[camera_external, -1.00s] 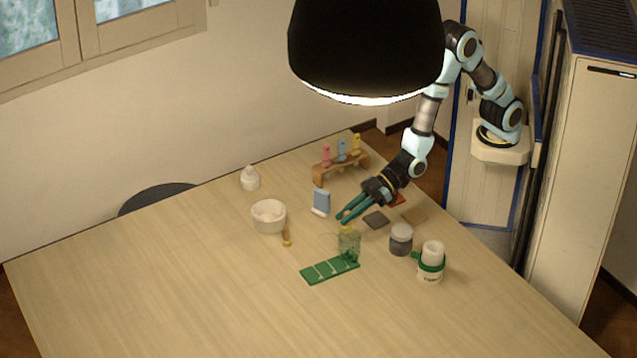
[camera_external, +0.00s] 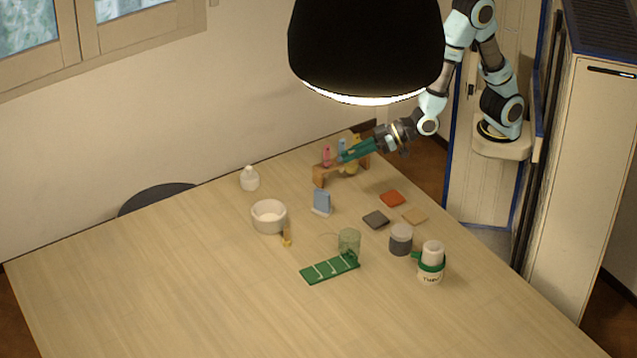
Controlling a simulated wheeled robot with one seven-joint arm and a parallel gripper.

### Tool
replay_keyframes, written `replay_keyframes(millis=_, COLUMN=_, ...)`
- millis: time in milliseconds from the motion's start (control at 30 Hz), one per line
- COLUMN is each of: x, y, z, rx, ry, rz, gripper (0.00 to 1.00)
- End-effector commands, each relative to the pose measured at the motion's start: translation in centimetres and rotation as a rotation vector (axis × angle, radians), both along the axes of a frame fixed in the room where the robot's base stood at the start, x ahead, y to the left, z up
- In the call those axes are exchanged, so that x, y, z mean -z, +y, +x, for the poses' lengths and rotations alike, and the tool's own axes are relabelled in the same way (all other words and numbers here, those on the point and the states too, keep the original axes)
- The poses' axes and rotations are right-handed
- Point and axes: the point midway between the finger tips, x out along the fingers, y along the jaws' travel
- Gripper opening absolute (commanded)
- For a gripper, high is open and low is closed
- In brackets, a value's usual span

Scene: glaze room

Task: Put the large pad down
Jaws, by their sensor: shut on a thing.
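My gripper (camera_external: 345,156) is at the wooden rack (camera_external: 319,171) at the back of the table, with its teal fingers pointing left. It is shut on a small yellow thing (camera_external: 352,169), which shows just under the fingers, in front of or over the rack; I cannot tell whether it touches the rack. The fingers hide part of it. Pink (camera_external: 326,156), blue (camera_external: 342,146) and yellow (camera_external: 357,140) pieces show at the rack, partly covered by my gripper. Red (camera_external: 392,198), grey (camera_external: 376,220) and tan (camera_external: 414,216) flat squares lie on the table. I cannot tell which thing is the large pad.
A green glass jar (camera_external: 349,241) stands by a green strip (camera_external: 330,268). The table's left and front are clear.

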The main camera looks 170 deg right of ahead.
Motion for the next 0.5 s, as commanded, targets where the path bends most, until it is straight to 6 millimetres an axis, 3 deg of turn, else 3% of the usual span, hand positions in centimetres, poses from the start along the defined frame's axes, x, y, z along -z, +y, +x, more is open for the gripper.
replay_keyframes(millis=300, x=4.5, y=0.1, z=-0.7, rx=0.015, ry=0.006, rz=0.005, gripper=0.0)
replay_keyframes(millis=500, x=6.1, y=0.0, z=-0.7, rx=0.015, ry=0.003, rz=0.001, gripper=0.0)
